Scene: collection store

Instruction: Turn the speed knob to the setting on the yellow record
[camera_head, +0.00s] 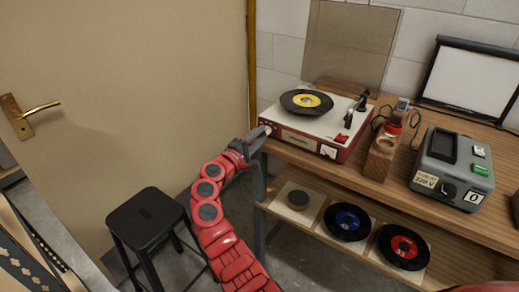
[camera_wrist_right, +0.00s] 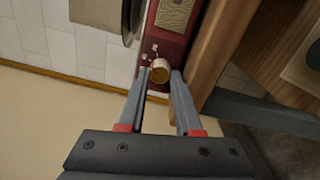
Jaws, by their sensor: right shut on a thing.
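The record player (camera_head: 318,128) is red with a cream top and stands on the wooden bench. A black record with a yellow label (camera_head: 316,101) lies on its platter; any number on the label is too small to read. My left gripper is out of view.
A grey device (camera_head: 453,180) marked 220 V and a wooden block (camera_head: 382,158) stand right of the player. A black stool (camera_head: 147,218) stands left of my arm.

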